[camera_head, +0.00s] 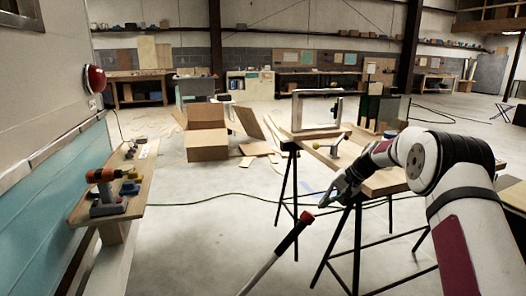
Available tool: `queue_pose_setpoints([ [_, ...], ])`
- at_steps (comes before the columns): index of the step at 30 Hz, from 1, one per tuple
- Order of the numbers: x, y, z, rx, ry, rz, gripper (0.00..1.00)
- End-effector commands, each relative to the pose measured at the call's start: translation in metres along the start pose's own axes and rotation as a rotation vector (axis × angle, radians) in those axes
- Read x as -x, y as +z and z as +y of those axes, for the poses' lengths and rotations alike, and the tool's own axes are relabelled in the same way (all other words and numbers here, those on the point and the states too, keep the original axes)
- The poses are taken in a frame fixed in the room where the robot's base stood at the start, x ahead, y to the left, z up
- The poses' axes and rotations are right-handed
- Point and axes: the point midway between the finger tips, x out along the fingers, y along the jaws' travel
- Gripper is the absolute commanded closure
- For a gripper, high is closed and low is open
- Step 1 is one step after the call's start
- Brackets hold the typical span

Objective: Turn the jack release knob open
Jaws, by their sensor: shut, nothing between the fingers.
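My gripper (325,201) hangs pointing down and left at the centre right, shut and empty. Just below and left of its fingertips is the dark red upper end (304,218) of a pale pole. The pole (265,274) slants down to the bottom edge of the view. A small gap seems to lie between the fingertips and the red end, but I cannot tell their depth apart. I cannot make out for sure which part is the jack release knob; the lower end of the pole is out of view.
Trestle stands (357,232) with wooden tops are close behind and below my arm. A cardboard box (206,137) lies behind. Open floor lies between shelf and pole.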

Motion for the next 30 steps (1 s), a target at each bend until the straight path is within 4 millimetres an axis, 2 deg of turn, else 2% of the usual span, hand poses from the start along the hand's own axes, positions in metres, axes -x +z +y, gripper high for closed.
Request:
queue_pose_setpoints([
  [9,-0.005,0.003,0.005,-0.003,0.004,-0.028,1.0],
  [23,0.006,-0.007,0.004,0.0,-0.001,0.001,1.0],
  [30,-0.01,0.002,0.004,0.001,-0.001,0.0,1.0],
])
